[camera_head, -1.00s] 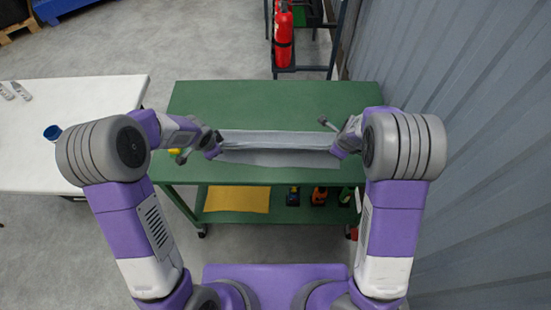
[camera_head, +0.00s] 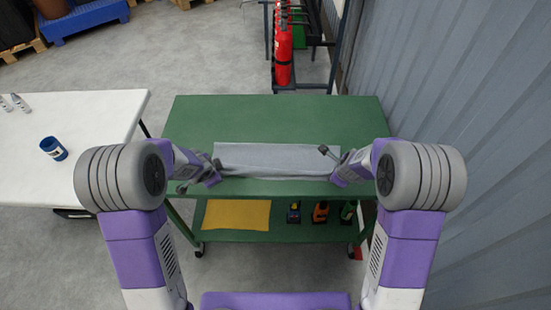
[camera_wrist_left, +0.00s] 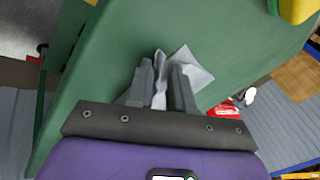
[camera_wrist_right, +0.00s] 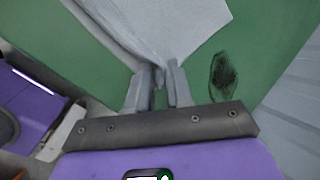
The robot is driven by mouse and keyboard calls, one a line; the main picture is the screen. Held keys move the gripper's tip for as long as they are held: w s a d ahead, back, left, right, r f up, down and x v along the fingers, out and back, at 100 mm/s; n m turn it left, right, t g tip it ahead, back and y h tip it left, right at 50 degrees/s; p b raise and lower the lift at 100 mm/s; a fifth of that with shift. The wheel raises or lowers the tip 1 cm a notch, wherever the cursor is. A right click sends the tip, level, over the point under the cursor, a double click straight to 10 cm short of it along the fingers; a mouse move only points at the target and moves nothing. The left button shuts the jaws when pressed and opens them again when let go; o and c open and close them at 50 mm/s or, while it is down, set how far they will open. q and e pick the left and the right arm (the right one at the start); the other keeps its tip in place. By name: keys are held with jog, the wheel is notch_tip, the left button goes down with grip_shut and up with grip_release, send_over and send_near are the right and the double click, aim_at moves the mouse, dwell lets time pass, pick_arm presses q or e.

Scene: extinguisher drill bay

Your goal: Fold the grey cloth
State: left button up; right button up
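The grey cloth (camera_head: 278,157) lies on the green table (camera_head: 275,115) near its front edge. Its front part shows a raised band between my two grippers. My left gripper (camera_head: 217,170) is at the cloth's near left corner. In the left wrist view, cloth (camera_wrist_left: 190,68) shows between and past the fingers, which are shut on it. My right gripper (camera_head: 336,170) is at the near right corner. In the right wrist view, the cloth (camera_wrist_right: 165,25) narrows to a pinched point between its shut fingers. How the cloth lies beneath the raised band is hidden.
A yellow sheet (camera_head: 237,214) and several small tools (camera_head: 320,212) sit on the lower shelf. A white table (camera_head: 75,115) with a blue cup (camera_head: 54,149) stands left. A red extinguisher (camera_head: 283,55) hangs behind; a corrugated wall (camera_head: 480,100) is at right. The table's back half is clear.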

pick_arm(q)
jog(key=o, duration=0.4)
pick_arm(e)
jog(key=o, duration=0.4)
jog(key=shift+s, duration=0.1)
pick_arm(q)
jog(key=shift+r, duration=0.1)
jog(key=v, duration=0.3)
jog(key=shift+r, duration=0.4)
pick_arm(e)
jog(key=v, duration=0.3)
jog(key=shift+a+r, duration=0.15)
jog(key=shift+r, duration=0.3)
pick_arm(q)
jog(key=s+v, duration=0.1)
jog(key=v, duration=0.6)
jog(key=shift+f, duration=0.3)
pick_arm(e)
jog(key=v, duration=0.4)
jog(key=s+v, duration=0.1)
jog(key=v, duration=0.2)
jog(key=shift+f, duration=0.25)
pick_arm(q)
jog(key=shift+s, duration=0.1)
